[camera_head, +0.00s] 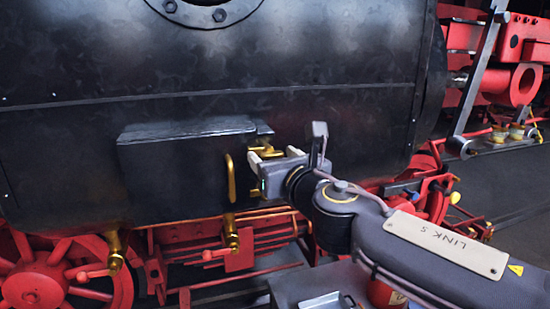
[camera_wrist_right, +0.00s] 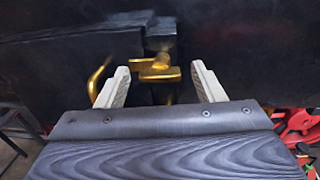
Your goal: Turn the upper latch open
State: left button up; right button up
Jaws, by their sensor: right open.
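The upper latch (camera_wrist_right: 158,72) is a gold piece at the upper right edge of a black box. In the wrist view it shows between and just beyond my fingertips. It also shows in the head view (camera_head: 264,149), partly covered by my right gripper. My right gripper (camera_head: 263,160) is open in front of it, with pale fingers on either side in the wrist view (camera_wrist_right: 160,70). I cannot tell whether a finger touches the latch. A gold handle (camera_head: 230,178) stands upright on the box door, left of the gripper. My left gripper is not in view.
The black box (camera_head: 175,170) juts from the dark engine side (camera_head: 330,80). Gold valves (camera_head: 232,235) and red rods hang below it. A red wheel (camera_head: 32,290) is at lower left. A grey surface (camera_head: 290,287) lies under my right arm. Open floor (camera_head: 505,190) shows at right.

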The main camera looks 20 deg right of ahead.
jog(key=c, duration=1)
jog(key=shift+a+f+m+t+h+b, duration=0.1)
jog(key=shift+m+t+h+b, duration=0.25)
jog(key=shift+m+b, duration=4.15)
jog(key=shift+f+m+t+h+b, duration=0.1)
jog(key=shift+m+t+h+b, duration=0.25)
jog(key=shift+m+b, duration=4.1)
jog(key=shift+o, duration=0.2)
jog(key=shift+m, duration=0.65)
jog(key=o, duration=1)
jog(key=shift+r, duration=0.1)
jog(key=shift+c, duration=0.2)
